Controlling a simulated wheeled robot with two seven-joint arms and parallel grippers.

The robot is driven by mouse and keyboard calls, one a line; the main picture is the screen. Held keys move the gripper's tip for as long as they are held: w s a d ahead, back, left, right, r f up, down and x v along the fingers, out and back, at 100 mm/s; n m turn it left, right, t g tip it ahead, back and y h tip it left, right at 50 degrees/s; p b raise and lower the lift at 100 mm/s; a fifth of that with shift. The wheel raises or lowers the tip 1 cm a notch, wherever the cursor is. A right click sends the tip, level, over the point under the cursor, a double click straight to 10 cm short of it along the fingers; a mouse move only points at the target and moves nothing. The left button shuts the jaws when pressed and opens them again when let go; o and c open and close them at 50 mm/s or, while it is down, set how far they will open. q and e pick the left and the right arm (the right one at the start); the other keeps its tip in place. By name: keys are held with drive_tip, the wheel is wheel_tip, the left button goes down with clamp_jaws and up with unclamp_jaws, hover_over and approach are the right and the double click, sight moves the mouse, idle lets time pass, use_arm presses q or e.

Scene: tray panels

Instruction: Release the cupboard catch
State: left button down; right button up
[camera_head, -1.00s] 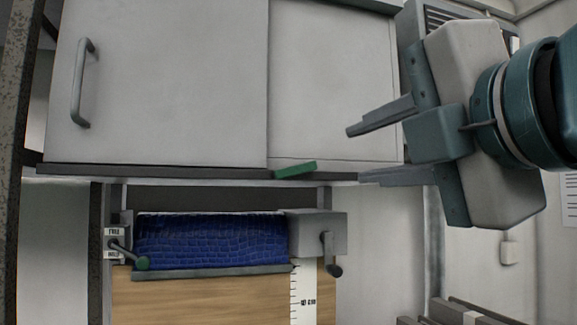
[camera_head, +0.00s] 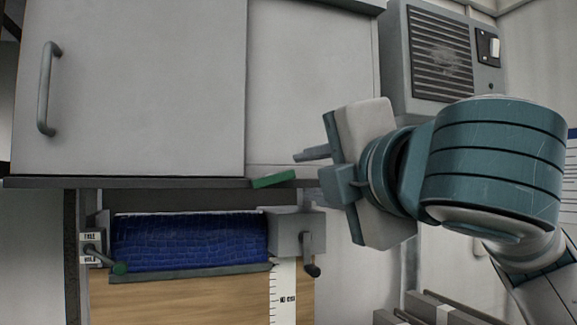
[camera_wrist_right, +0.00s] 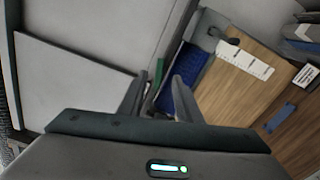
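The cupboard has a pale left door (camera_head: 140,85) with a grey bar handle (camera_head: 46,90) and a pale right panel (camera_head: 312,80). A green tab (camera_head: 273,179), which looks like the catch, sits on the dark lower edge just right of the seam between them. My right gripper (camera_head: 306,168) is open and empty, close to the right end of this tab. In the right wrist view the tab (camera_wrist_right: 158,72) shows beyond and between the two spread fingers (camera_wrist_right: 157,95); I see no contact. My left gripper is in no frame.
Below the cupboard, a blue textured roll (camera_head: 190,241) has a green-knobbed lever (camera_head: 119,268) at left and a dark-knobbed crank (camera_head: 312,270) at right. A wooden board (camera_head: 190,295) lies beneath. A vented grey box (camera_head: 440,55) is at upper right.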

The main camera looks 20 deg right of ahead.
sight(287, 176)
drive_tip(key=w+p, duration=0.3)
drive_tip(key=w, duration=0.5)
drive_tip(key=shift+w+a, duration=0.15)
drive_tip(key=shift+w, duration=0.2)
clamp_jaws()
